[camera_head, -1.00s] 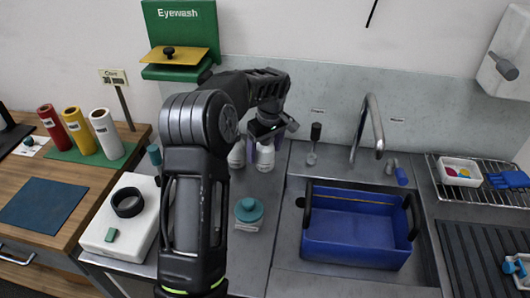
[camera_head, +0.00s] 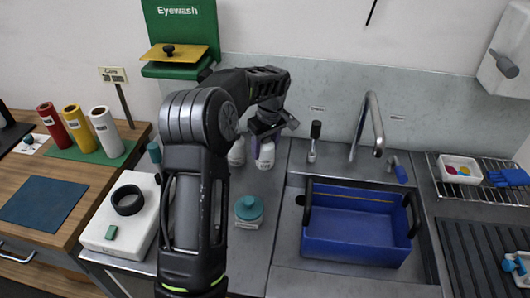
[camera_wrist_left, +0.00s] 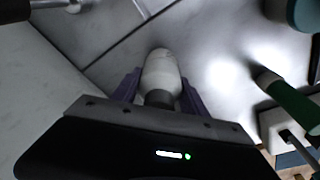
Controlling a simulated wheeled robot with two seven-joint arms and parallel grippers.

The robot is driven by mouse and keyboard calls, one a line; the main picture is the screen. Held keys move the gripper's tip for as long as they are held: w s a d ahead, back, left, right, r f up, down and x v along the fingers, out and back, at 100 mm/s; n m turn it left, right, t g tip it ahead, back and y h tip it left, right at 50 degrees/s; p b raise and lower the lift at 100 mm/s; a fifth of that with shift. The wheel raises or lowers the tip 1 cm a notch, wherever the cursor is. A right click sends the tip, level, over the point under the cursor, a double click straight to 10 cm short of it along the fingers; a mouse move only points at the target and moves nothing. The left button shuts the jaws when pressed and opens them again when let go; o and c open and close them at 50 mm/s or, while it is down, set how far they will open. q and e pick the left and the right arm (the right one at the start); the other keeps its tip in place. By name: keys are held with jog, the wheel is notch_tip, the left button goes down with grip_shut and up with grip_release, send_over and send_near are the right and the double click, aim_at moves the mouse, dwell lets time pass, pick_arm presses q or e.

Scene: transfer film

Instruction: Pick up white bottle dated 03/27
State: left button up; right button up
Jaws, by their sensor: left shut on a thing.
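A white bottle (camera_head: 266,157) stands on the grey counter behind my left arm. My left gripper (camera_head: 257,146), with purple fingers, is shut on it near its top from above. In the left wrist view the white bottle (camera_wrist_left: 160,72) sits between the two purple fingers (camera_wrist_left: 159,92), its dark neck close to the palm. A second white bottle (camera_head: 236,154) stands just to the left, partly hidden by my arm. The date on either bottle is too small to read. My right gripper is not in view.
A teal-lidded jar (camera_head: 249,209) stands in front on the counter. A blue bin (camera_head: 355,250) sits in the sink at right, with a faucet (camera_head: 374,125) behind. A white device (camera_head: 100,235) is at left. The eyewash board (camera_head: 188,30) is on the wall.

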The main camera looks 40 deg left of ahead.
pick_arm(q)
grip_shut()
jog(key=shift+r, duration=0.1)
notch_tip(320, 180, up, 10)
jog(key=shift+f+b, duration=0.1)
jog(key=shift+b, duration=0.65)
dwell(0.4)
